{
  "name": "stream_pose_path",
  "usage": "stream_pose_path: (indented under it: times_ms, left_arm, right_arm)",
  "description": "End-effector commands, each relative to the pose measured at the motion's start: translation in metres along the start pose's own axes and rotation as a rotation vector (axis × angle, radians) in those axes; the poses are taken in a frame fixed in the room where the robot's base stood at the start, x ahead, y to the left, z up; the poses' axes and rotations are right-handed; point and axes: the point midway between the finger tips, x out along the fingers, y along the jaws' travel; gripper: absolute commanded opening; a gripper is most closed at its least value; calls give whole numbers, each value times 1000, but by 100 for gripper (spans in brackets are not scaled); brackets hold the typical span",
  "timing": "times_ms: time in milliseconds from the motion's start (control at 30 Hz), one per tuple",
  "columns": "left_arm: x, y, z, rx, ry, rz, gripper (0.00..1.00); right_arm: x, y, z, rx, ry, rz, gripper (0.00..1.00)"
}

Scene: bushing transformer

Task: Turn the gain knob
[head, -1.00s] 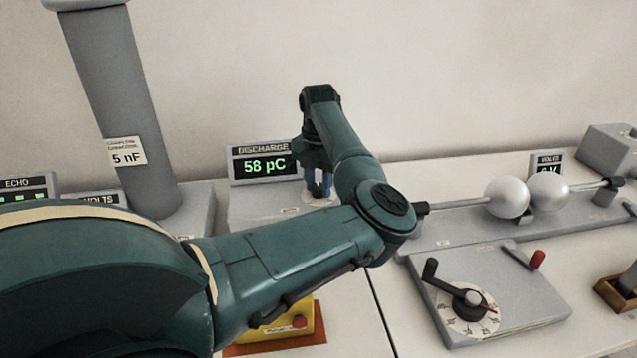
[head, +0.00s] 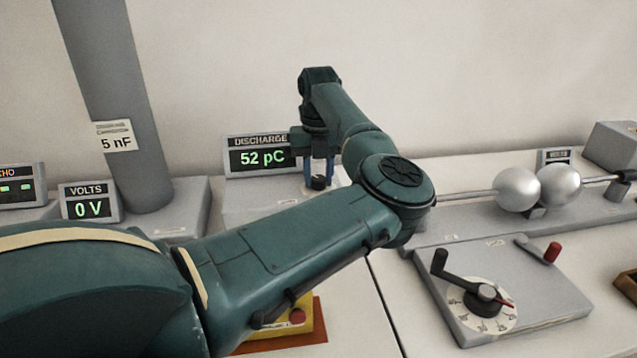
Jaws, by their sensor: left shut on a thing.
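The gain knob (head: 319,183) is a small dark knob on the grey discharge unit, right of the display (head: 262,158), which reads 52 pC. My left gripper (head: 319,178) points down from above with its blue fingers on either side of the knob, shut on it. My left arm crosses the view from the lower left and hides part of the unit's front. My right gripper is not in view.
A grey column (head: 122,110) labelled 5 nF stands left, beside a volts display (head: 91,204) reading 0 V. Two metal spheres (head: 518,190) and a dial box (head: 500,292) with a crank stand right. A yellow box (head: 290,322) is partly behind my arm.

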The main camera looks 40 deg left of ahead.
Motion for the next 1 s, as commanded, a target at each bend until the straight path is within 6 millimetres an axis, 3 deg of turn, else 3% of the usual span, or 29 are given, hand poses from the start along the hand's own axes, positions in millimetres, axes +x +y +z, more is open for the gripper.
stream_pose_path:
  times_ms: [400,1000]
  left_arm:
    - [0,0,1,-278,-4,0,8]
    - [-1,0,1,-362,-5,0,8]
  right_arm:
    - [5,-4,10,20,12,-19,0]
    - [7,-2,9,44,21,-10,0]
